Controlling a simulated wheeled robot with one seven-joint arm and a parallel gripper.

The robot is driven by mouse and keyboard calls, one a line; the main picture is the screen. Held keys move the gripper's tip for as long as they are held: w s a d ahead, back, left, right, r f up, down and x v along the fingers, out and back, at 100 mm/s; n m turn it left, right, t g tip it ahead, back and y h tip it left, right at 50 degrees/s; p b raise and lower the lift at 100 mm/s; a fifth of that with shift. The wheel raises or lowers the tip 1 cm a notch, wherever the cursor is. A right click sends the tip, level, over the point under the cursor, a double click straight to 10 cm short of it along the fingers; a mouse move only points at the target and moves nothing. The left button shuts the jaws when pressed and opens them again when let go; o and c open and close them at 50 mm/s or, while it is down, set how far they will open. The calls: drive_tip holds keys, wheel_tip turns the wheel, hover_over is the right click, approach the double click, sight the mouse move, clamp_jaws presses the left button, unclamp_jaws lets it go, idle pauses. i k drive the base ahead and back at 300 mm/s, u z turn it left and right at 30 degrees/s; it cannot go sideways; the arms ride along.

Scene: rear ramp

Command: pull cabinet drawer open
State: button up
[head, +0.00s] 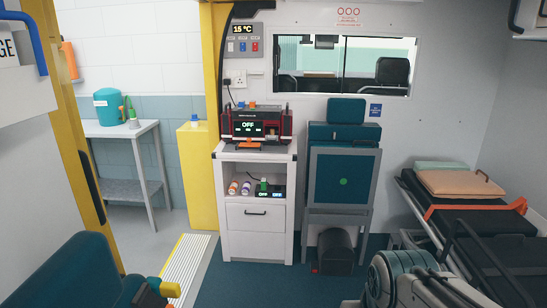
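The white cabinet (227,238) stands against the back wall near the middle of the head view. Its drawer (257,222) is a white front panel below an open shelf, with a short dark handle (255,212) near its top edge. The drawer front looks flush with the cabinet, so the drawer looks shut. My gripper is not visible. A white and teal part at the lower right looks like my own arm, well apart from the cabinet.
A red and black device (256,123) stands on the cabinet, and small bottles (246,188) sit on its shelf. A folded teal seat (342,180) is to its right, and a stretcher (480,225) beyond. A teal seat (70,275) is at front left. Floor before the cabinet is clear.

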sight(240, 217)
drive_tip(key=i, duration=2.85)
drive_tip(key=z, duration=2.35)
drive_tip(key=k, duration=0.45)
drive_tip(key=u, duration=2.3)
